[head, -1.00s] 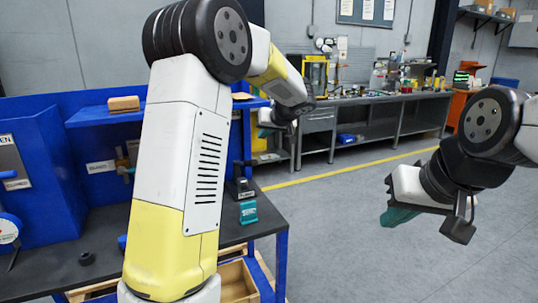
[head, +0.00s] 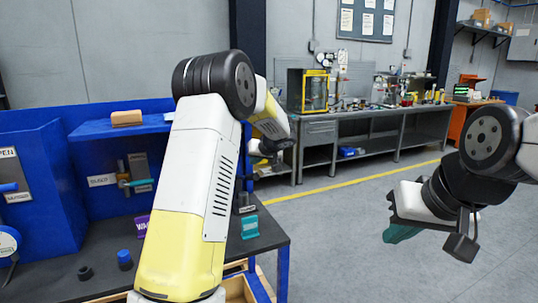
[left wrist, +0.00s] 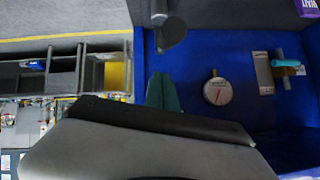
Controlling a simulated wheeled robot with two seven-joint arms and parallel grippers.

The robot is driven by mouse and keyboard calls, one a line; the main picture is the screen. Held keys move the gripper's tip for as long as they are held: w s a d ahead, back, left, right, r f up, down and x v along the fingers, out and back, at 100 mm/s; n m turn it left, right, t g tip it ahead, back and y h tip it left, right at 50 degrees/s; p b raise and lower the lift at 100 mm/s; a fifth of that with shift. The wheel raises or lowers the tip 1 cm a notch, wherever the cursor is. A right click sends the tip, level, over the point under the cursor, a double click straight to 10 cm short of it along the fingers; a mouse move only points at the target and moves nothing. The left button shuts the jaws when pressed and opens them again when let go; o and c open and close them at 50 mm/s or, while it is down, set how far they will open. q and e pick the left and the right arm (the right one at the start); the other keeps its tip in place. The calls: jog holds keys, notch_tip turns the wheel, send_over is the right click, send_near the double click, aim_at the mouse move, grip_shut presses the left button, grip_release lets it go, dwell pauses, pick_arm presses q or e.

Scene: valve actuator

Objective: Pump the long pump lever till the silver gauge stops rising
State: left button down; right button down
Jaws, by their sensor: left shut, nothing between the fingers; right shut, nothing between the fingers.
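The long pump lever cannot be made out for certain. A small black device with a white label (head: 245,205) stands on the bench's right side, partly behind my left arm. A round white-faced gauge with a blue edge (head: 8,243) is cut by the left border. In the left wrist view a round white-faced gauge with a greyish rim (left wrist: 217,91) faces me on a blue panel. My left gripper (head: 263,152) is beyond its forearm, above the bench's right end; its teal fingers (left wrist: 163,92) are shut and empty. My right gripper (head: 400,233) is shut and empty over open floor.
The dark bench top (head: 110,285) carries a black ring (head: 85,272), a blue knob (head: 125,258) and a teal block (head: 249,227). A blue shelf (head: 92,129) holds a tan block (head: 127,118). A pipe valve (head: 138,178) is on the back panel. The floor to the right is free.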

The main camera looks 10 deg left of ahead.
pick_arm(q)
jog(key=shift+s+d+f, duration=0.1)
jog(key=shift+s+f, duration=0.35)
jog(key=shift+f, duration=0.2)
jog(key=shift+s+d+f, duration=0.1)
jog(key=shift+s+f, duration=0.35)
jog(key=shift+f, duration=0.2)
jog(key=shift+f, duration=0.1)
